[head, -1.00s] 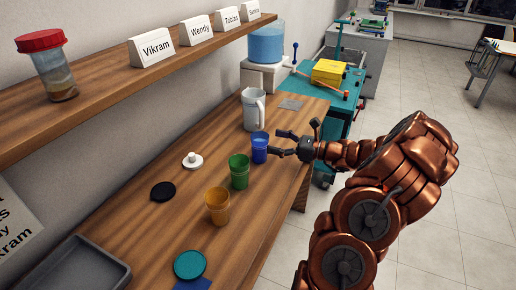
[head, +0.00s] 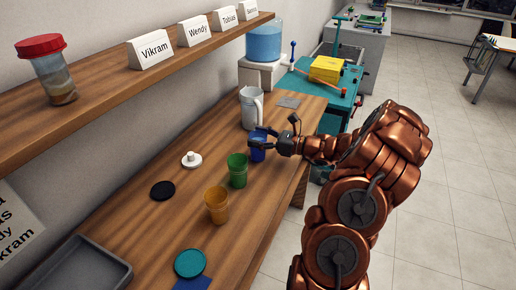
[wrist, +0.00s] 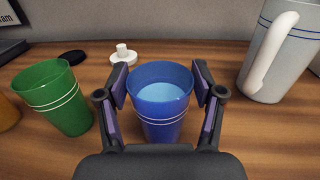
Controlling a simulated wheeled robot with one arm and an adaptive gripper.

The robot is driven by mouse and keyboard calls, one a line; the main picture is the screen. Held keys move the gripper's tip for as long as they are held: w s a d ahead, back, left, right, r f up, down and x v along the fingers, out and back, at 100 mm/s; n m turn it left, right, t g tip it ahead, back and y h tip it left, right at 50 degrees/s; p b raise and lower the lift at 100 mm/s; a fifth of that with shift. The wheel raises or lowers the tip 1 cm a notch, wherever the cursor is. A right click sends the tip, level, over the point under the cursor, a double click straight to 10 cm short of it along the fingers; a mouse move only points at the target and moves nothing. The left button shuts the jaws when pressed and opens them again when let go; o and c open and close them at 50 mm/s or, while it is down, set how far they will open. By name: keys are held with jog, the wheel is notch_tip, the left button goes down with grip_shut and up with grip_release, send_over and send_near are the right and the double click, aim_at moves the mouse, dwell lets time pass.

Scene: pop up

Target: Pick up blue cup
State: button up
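The blue cup (head: 257,151) stands upright on the wooden counter (head: 150,230), between the green cup and the white pitcher. In the wrist view the blue cup (wrist: 161,107) has white bands and light blue liquid inside. My gripper (head: 262,137) is at the cup, and in the wrist view its fingers (wrist: 160,85) stand open on the cup's left and right sides. Narrow gaps seem to show between the pads and the cup wall. The cup's lower front is partly hidden by the gripper body.
The green cup (head: 237,170) stands close on the left, with an orange cup (head: 216,204) beyond it. The white pitcher (head: 251,108) stands on the right in the wrist view. A white lid (head: 191,160) and black lid (head: 162,190) lie nearer the wall. A shelf (head: 110,90) overhangs the counter.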

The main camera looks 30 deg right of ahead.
jog(key=c, duration=1)
jog(key=shift+o, duration=0.2)
